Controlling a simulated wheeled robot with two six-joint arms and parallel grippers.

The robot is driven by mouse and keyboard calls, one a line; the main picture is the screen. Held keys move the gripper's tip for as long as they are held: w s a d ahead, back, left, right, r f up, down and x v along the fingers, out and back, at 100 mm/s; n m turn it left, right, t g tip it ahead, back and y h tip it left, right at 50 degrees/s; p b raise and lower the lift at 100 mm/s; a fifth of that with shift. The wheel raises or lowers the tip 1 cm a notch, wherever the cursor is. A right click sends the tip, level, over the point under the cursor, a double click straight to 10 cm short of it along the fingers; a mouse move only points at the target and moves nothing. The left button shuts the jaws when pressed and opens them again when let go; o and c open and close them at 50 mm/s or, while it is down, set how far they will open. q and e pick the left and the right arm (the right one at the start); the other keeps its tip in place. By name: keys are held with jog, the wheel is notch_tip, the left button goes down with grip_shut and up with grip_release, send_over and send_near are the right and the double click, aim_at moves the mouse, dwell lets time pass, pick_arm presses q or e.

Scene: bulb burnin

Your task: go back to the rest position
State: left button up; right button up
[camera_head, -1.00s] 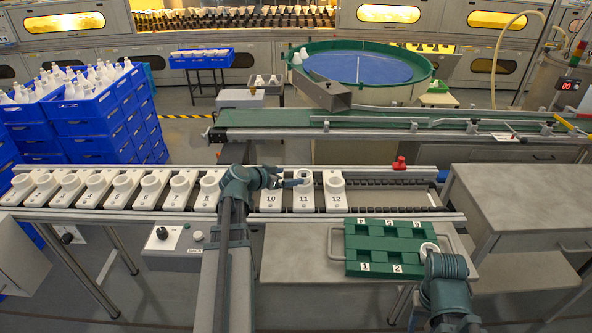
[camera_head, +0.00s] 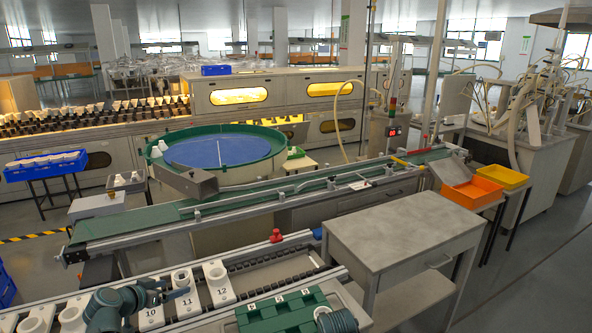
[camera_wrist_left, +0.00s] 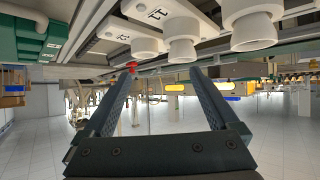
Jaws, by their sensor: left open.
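My left gripper (camera_head: 178,294) is beside the numbered white holder 11 (camera_head: 187,302) in the head view. In the left wrist view, its two fingers (camera_wrist_left: 163,80) are spread with nothing between them. White holders with round sockets (camera_wrist_left: 182,45) hang across the top of that view, which looks upside down. Holder 10 (camera_head: 150,317) and holder 12 (camera_head: 219,287) stand on either side of holder 11. Of my right arm, only a ribbed teal part shows at the bottom edge of the head view; its fingers are out of sight.
A green numbered tray (camera_head: 285,318) lies right of the holder rail. A red knob (camera_head: 276,236) sits on the rail's far edge. A grey table (camera_head: 405,228) stands to the right, with orange (camera_head: 472,194) and yellow (camera_head: 502,176) bins beyond. A green conveyor (camera_head: 135,224) runs behind.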

pick_arm(q)
jog(key=s+d+f+g+p, duration=0.1)
jog(key=d+g, duration=0.1)
jog(key=d, duration=0.6)
jog(key=s+d+f+m+g+h+p, duration=0.1)
jog(key=s+d+g, duration=0.1)
jog(key=d, duration=0.6)
jog(key=s+d+f+m+g+p, duration=0.1)
jog(key=d+g+p, duration=0.1)
jog(key=d, duration=0.6)
jog(key=shift+s+g+h, duration=0.3)
jog(key=shift+s+g, duration=0.1)
jog(key=shift+g, duration=0.2)
jog(key=s+d+g, duration=0.1)
jog(key=s+d, duration=0.1)
jog(key=s+d+g+y+p, duration=0.1)
jog(key=d, duration=0.1)
jog(key=s+d+p, duration=0.1)
jog(key=s+d, duration=0.1)
jog(key=shift+s+d+f+g+y, duration=0.15)
jog(key=shift+s+d+g+y, duration=0.15)
jog(key=shift+g+y, duration=0.1)
jog(key=s+d+r+g+y+p, duration=0.1)
jog(key=s+d+y+p, duration=0.1)
jog(key=s, duration=0.5)
jog(key=shift+d+r+g+y, duration=0.35)
jog(key=shift+d+y, duration=0.55)
jog(key=shift+d, duration=0.4)
